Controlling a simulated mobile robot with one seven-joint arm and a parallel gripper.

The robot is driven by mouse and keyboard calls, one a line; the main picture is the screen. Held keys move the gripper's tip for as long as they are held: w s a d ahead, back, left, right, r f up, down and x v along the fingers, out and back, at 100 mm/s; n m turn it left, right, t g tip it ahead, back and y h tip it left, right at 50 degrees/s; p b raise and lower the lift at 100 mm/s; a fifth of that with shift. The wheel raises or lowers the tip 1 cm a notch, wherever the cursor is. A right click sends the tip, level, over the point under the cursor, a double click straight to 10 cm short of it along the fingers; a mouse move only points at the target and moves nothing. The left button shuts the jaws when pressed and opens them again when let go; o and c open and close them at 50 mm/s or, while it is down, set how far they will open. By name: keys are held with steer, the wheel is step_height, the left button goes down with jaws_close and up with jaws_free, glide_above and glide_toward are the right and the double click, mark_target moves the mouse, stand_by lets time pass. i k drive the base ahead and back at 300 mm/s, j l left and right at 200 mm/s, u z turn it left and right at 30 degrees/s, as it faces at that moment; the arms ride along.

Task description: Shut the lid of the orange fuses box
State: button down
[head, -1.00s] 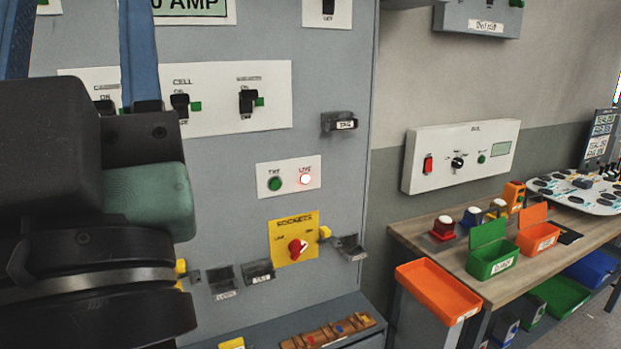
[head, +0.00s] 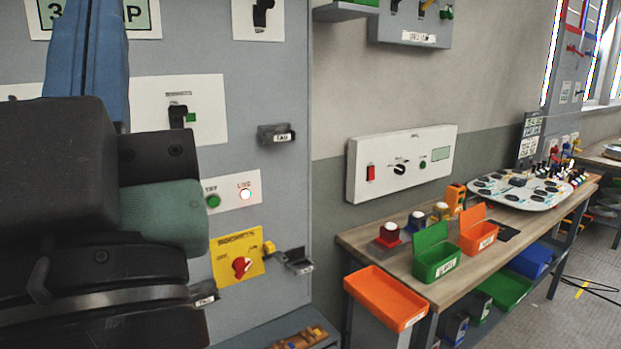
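An orange box with a lid (head: 481,241) stands on the wooden bench at the right. Its lid (head: 471,217) is up, tilted back from the box. A pale label is on its front, too small to read. My gripper's fingers do not show.
A green box (head: 437,266) with its lid up stands beside the orange one, to the left. An open orange tray (head: 386,298) sticks out at the bench's (head: 405,274) near end. Red and blue buttons and a small orange device (head: 455,197) stand behind. A grey panel (head: 270,90) rises at the left.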

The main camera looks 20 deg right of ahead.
mark_target(468, 217)
steer(key=i+l+z, duration=0.25)
steer(key=l+z, duration=0.15)
steer(key=l, duration=0.15)
steer(key=i+l+z, duration=0.75)
steer(key=l, duration=0.15)
steer(key=i+l, duration=0.35)
steer(key=i+l+z, duration=0.1)
steer(key=i+l, duration=0.25)
steer(key=i, duration=0.2)
steer(key=i+l, duration=0.35)
steer(key=i, duration=0.15)
steer(key=i+l, duration=0.3)
steer(key=i, duration=0.15)
steer(key=l+z, duration=0.05)
